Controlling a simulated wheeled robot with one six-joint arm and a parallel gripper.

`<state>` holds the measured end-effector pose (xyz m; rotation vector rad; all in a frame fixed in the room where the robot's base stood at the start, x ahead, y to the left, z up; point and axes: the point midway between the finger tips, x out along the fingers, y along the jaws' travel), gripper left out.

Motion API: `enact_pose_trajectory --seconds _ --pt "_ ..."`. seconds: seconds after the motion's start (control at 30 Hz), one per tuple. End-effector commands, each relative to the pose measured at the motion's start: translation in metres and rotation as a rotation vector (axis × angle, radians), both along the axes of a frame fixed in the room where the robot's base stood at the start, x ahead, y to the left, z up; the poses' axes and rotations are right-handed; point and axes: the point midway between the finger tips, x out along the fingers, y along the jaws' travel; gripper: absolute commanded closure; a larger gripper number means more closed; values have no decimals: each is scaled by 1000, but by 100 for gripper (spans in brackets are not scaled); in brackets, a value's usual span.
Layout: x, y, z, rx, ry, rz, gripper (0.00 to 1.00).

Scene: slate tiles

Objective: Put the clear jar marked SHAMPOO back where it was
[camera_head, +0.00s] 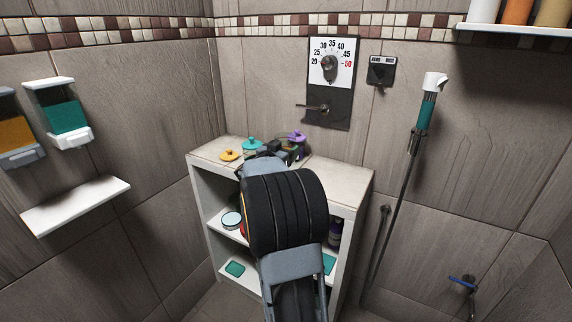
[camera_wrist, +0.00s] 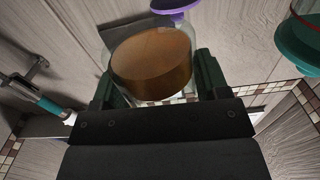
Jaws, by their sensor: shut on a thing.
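In the head view, the purple lid (camera_head: 297,136) shows just beyond my gripper (camera_head: 282,152), over the back of the shelf unit's top (camera_head: 340,180). My arm hides most of the jar there. No SHAMPOO marking is readable, and I cannot tell whether the jar's base touches the top.
A teal-lidded jar (camera_head: 252,144) and a yellow-lidded one (camera_head: 229,155) stand left of my gripper. The top's right part is clear. A dial panel (camera_head: 330,85) is on the wall behind. A shower wand (camera_head: 425,105) hangs to the right, and a white wall shelf (camera_head: 75,205) is at left.

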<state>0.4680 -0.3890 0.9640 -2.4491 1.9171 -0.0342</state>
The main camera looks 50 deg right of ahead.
Motion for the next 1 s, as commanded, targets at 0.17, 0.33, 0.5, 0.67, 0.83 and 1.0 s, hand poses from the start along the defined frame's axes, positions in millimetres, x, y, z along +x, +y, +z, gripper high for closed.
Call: enact_pose_trajectory --seconds 0.17,0.33,0.5,0.67,0.83,1.0 --pt "0 1 -8 -3 -2 1 65" --pt "0 1 -21 -1 0 1 65" --pt "0 1 -48 -1 2 1 65" --pt "2 -7 -58 -2 -3 -1 65" --pt "2 -7 -56 -2 -3 0 65" --pt "2 -7 -59 -3 -2 0 65"
